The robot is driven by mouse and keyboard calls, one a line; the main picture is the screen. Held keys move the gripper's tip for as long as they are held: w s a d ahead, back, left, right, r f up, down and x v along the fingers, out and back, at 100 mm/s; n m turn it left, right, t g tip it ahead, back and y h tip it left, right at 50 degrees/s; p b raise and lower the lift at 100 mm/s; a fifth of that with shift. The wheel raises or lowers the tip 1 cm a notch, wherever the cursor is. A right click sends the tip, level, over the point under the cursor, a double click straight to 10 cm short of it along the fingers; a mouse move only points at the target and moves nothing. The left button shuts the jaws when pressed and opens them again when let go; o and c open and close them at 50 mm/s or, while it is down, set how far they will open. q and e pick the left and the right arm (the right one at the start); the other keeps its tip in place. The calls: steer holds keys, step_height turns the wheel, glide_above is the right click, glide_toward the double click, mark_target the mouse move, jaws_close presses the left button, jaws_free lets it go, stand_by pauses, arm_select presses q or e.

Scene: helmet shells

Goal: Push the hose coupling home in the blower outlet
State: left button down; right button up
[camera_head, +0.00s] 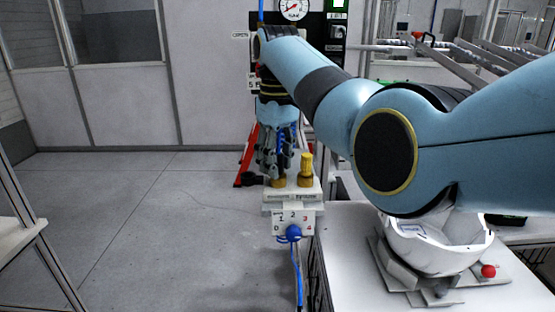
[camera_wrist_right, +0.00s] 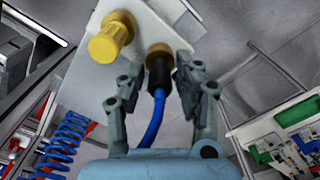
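My right gripper (camera_head: 276,170) points down over the near-left part of a light blower box (camera_head: 290,197). In the right wrist view the gripper (camera_wrist_right: 155,78) is open, with one finger on each side of the black hose coupling (camera_wrist_right: 158,70). The left finger stands apart from it; the right fingertip is close, and I cannot tell whether it touches. A blue hose (camera_wrist_right: 155,115) runs from the coupling back between the fingers. The coupling stands at the yellow-ringed outlet (camera_wrist_right: 158,48); its depth is unclear. My left gripper is in neither view.
A yellow fitting (camera_wrist_right: 110,38) stands beside the outlet. A blue knob (camera_head: 293,233) with numbers is on the box front. A white helmet shell (camera_head: 440,250) rests on a fixture at right, near a red ball (camera_head: 488,271). The floor at left is clear.

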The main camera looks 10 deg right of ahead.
steer(key=shift+o, duration=1)
